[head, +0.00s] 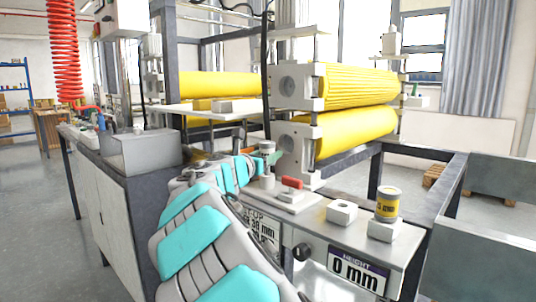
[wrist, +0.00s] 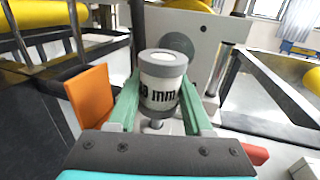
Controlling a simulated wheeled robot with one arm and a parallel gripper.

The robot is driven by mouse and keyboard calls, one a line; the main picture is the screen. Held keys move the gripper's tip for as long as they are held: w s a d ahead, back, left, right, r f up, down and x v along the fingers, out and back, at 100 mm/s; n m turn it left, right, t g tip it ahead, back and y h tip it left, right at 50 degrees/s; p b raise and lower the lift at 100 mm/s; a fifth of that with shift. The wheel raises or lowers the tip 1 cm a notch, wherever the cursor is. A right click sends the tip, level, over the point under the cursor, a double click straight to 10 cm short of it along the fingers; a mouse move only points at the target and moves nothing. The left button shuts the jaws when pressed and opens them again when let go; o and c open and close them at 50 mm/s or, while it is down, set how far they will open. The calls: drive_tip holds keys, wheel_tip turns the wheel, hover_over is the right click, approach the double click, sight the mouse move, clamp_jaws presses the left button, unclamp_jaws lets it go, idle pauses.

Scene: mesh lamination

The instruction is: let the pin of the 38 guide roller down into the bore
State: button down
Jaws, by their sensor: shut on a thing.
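The 38 guide roller is a white cylinder with grey ends (wrist: 163,85); its label is partly cut off and reads "8 mm" in the wrist view. It stands upright between the green fingers of my gripper (wrist: 160,104), which are shut on it. In the head view my gripper (head: 262,160) holds the roller (head: 267,147) in front of the lower roll's end block. A short grey pin (wrist: 154,125) shows under the roller. The bore is hidden below it, and I cannot tell whether the pin's tip is in it.
A red handle (head: 292,183) is close to the right of my gripper. An empty white block with a hole (head: 341,211) and a yellow-banded roller (head: 387,204) on another block stand further right. Large yellow rolls (head: 355,130) are behind. An orange piece (wrist: 85,98) is left of the fingers.

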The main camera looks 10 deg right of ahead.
drive_tip(key=shift+f+b, duration=0.65)
drive_tip(key=shift+f, duration=0.9)
drive_tip(key=shift+c, duration=1.2)
unclamp_jaws()
drive_tip(key=v, duration=0.8)
drive_tip(key=shift+d, duration=0.1)
